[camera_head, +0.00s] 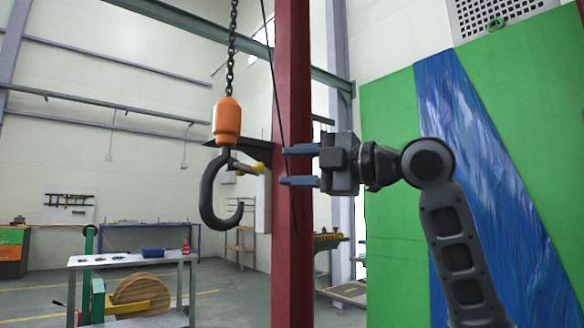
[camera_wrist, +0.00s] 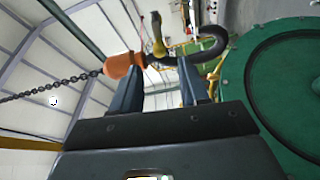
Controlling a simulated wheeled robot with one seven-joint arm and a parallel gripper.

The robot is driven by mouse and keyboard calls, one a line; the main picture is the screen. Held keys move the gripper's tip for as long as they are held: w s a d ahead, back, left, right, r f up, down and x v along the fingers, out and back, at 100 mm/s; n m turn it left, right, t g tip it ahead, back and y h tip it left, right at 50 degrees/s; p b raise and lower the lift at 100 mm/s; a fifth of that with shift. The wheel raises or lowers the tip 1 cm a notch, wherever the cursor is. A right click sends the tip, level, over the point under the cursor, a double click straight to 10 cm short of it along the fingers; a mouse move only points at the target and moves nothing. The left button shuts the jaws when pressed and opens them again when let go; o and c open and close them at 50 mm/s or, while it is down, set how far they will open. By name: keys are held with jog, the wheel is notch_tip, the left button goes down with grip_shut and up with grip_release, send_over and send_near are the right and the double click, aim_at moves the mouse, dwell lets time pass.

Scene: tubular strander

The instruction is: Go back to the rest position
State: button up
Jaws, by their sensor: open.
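My gripper (camera_head: 300,166) is in the middle of the head view, held sideways with its two fingers pointing left. The fingers are apart with nothing between them. In front of the fingers, to the left, a black hook (camera_head: 216,205) with an orange block (camera_head: 227,120) hangs from a chain (camera_head: 231,50). A gap shows between the fingertips and the hook in the head view. In the wrist view my gripper (camera_wrist: 158,75) is open, and the hook (camera_wrist: 211,45) and orange block (camera_wrist: 122,65) show beyond the fingertips.
A red column (camera_head: 293,240) stands behind my gripper. A green panel (camera_head: 395,240) with a blue band fills the right side. A table (camera_head: 130,261) and a wooden reel (camera_head: 142,293) stand at lower left. In the wrist view a large green round part (camera_wrist: 290,80) is on the right.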

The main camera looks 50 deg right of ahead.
dwell(0.4)
jog(key=w+a+f+m+t+h+p, duration=0.15)
jog(key=a+f+m, duration=0.25)
jog(key=f+m, duration=0.65)
jog(key=w+a+f+m+t+h+p, duration=0.1)
jog(key=a+f+m+h+p, duration=0.35)
jog(key=f, duration=1.05)
jog(key=s+a+f+m+g, duration=0.1)
jog(key=s+a+f+m, duration=0.2)
jog(key=s+f, duration=0.35)
jog(key=s+a+f+m+g, duration=0.25)
jog(key=s+a+f, duration=0.2)
jog(key=f, duration=0.25)
jog(key=s+a+f+g+y+p, duration=0.1)
jog(key=s+a, duration=0.1)
jog(key=s, duration=1)
jog(key=s+a+f+n+g+y+p, duration=0.1)
jog(key=s+a+f, duration=0.1)
jog(key=s, duration=1.1)
jog(key=shift+s+a, duration=0.25)
jog(key=shift+a, duration=0.1)
jog(key=shift+f+n, duration=0.15)
jog(key=shift+n, duration=0.1)
